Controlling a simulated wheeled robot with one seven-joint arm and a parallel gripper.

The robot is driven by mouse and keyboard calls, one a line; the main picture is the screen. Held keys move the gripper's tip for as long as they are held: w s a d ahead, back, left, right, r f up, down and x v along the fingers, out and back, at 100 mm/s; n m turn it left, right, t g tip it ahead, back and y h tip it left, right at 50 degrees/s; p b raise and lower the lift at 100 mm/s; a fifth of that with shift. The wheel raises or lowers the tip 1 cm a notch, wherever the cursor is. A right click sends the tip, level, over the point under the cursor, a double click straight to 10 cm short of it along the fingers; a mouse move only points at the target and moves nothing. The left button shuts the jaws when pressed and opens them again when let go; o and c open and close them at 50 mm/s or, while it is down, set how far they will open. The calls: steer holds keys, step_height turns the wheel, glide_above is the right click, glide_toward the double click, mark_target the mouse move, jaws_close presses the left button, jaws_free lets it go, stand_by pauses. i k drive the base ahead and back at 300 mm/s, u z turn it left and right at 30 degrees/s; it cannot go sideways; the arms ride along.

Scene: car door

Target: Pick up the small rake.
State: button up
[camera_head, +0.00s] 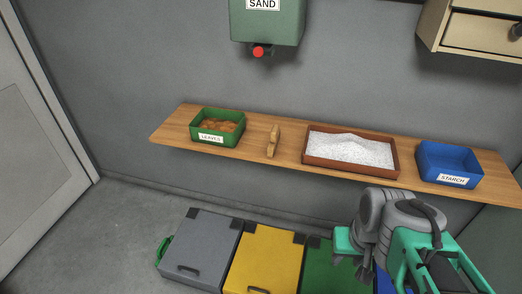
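A small tan wooden thing (273,141), which looks like the small rake, lies on the wooden shelf (182,131) between the green leaves box and the brown sand tray. Its fine shape is too small to make out. My gripper (366,271) is at the lower right, in front of and below the shelf, well to the right of the rake and apart from it. Its dark fingers point downward and are partly hidden by my arm, so I cannot tell how far apart they are.
The shelf also holds a green box (218,126) labelled LEAVES, a brown tray (390,170) of white grains and a blue box (449,163) labelled STARCH. A green SAND dispenser (268,25) hangs above. Coloured lidded bins, including a yellow one (263,260), stand below.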

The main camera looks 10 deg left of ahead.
mark_target(275, 133)
steer(key=u, duration=0.45)
steer(key=k, duration=1.05)
steer(key=u, duration=1.2)
steer(key=i, duration=0.75)
steer(key=u, duration=0.5)
steer(key=i, duration=0.85)
steer(key=z, duration=1.1)
steer(key=i, duration=0.75)
steer(key=z, duration=0.8)
